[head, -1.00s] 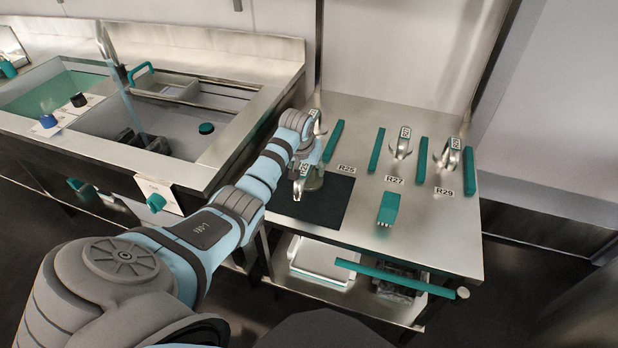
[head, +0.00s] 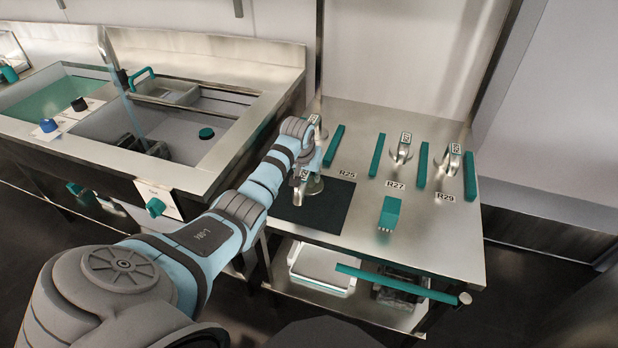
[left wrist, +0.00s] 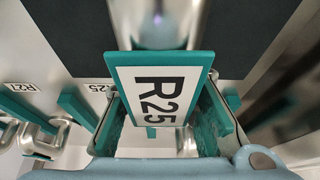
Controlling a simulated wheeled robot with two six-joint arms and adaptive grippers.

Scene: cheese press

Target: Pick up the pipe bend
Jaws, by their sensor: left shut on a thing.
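A shiny metal pipe bend with a tag marked R25 (left wrist: 160,95) fills the middle of the left wrist view, its tube (left wrist: 160,22) running to the top edge. My left gripper (left wrist: 160,135) has teal-padded fingers on both sides of the tag and is shut on this bend. In the head view the bend (head: 300,197) and its round flange (head: 314,186) show at the end of my left arm, over the back of the dark mat (head: 325,212). The fingers are mostly hidden there by the wrist. My right gripper is not in view.
Two other tagged metal bends (head: 403,148) (head: 454,160) stand to the right between upright teal dividers (head: 377,155). A teal block (head: 389,212) lies in front on the steel table (head: 440,240). A sink (head: 170,130) is at the left. A teal bar (head: 395,283) crosses below the tabletop.

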